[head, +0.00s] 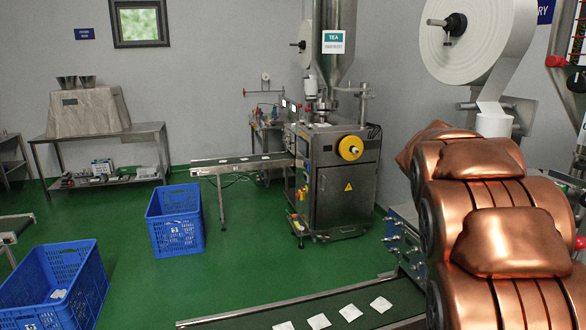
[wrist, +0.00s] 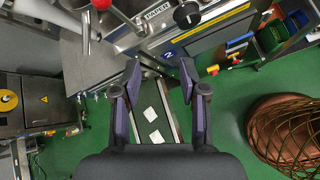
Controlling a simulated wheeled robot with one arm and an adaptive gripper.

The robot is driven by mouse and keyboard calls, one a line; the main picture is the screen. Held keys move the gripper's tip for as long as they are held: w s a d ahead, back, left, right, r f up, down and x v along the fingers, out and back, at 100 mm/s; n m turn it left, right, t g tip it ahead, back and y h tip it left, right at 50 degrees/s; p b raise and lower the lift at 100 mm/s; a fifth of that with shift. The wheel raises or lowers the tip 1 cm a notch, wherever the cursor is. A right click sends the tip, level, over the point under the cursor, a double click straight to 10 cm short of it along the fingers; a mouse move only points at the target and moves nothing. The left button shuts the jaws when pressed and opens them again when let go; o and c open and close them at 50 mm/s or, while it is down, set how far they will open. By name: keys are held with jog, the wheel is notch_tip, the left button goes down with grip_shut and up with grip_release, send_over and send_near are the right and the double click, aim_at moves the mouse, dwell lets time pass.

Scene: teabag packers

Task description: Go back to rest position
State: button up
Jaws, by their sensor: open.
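My gripper (wrist: 160,75) shows in the wrist view with its two fingers spread apart and nothing between them. It hangs above a narrow conveyor, with teabags (wrist: 152,114) visible below and between the fingers. My copper-coloured arm fills the right side of the head view, where the gripper itself is out of sight. The near conveyor (head: 250,317) carries several white teabags (head: 350,312) along the bottom of the head view.
A blue crate (head: 175,240) stands on the green floor, and another blue crate (head: 88,300) with a white teabag inside is at lower left. A tea packing machine (head: 345,195) stands behind. The floor between crates and machine is clear.

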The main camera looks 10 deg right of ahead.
jog(key=s+a+f+m+g+y, duration=0.1)
jog(key=s+a+f+m+y, duration=0.2)
jog(key=s+a, duration=0.5)
jog(key=s+a+f+m+y, duration=0.3)
jog(key=s+a+f+m, duration=0.2)
jog(key=a, duration=1.3)
jog(key=s+a+f+m+g+y, duration=0.1)
jog(key=s+a+f+m+y, duration=0.3)
jog(key=s+a+f, duration=0.5)
jog(key=s+a+m, duration=0.1)
jog(key=s+a, duration=0.3)
jog(key=shift+a+f+g, duration=0.15)
jog(key=shift+f+g, duration=0.05)
jog(key=shift+g, duration=0.1)
